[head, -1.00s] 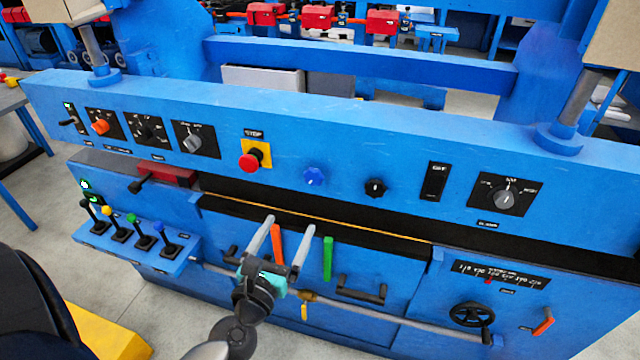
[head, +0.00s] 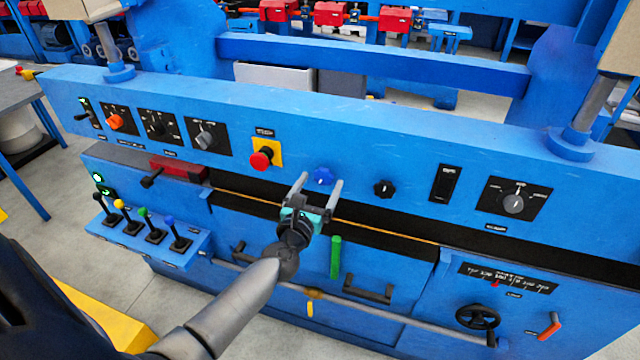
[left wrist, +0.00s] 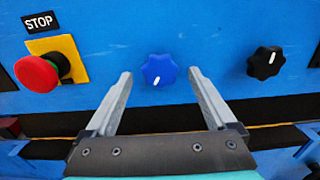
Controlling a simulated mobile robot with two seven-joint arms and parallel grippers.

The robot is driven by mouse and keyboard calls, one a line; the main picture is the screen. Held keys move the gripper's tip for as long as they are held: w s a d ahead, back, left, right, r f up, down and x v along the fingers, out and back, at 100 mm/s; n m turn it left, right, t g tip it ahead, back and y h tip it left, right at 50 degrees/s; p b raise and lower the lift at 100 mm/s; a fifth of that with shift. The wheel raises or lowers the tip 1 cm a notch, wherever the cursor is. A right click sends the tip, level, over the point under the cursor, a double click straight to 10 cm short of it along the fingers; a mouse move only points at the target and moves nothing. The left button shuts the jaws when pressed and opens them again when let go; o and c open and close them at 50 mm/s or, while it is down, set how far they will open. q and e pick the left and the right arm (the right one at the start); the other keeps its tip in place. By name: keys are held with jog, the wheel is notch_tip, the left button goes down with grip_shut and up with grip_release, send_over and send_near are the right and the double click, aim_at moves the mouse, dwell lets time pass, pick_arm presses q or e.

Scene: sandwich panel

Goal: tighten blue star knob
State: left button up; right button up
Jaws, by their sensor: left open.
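The blue star knob (head: 323,176) sits on the blue front panel, between the red stop button and a black star knob. In the left wrist view the blue star knob (left wrist: 159,70) shows a white mark near its lower edge. My left gripper (head: 319,183) is open just below and in front of it. In the left wrist view the fingertips (left wrist: 160,73) of my left gripper stand to either side of the knob, with visible gaps. I see nothing between the fingers touching them. My right gripper is not in view.
The red stop button (left wrist: 37,73) on its yellow plate juts out to the left. A black star knob (left wrist: 265,62) sits to the right. A dark slot with a yellow line runs below the panel. A green handle (head: 336,257) hangs lower down.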

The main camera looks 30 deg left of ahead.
pick_arm(q)
jog(key=shift+w, duration=0.3)
jog(key=shift+c, duration=0.2)
jog(key=c, duration=1.3)
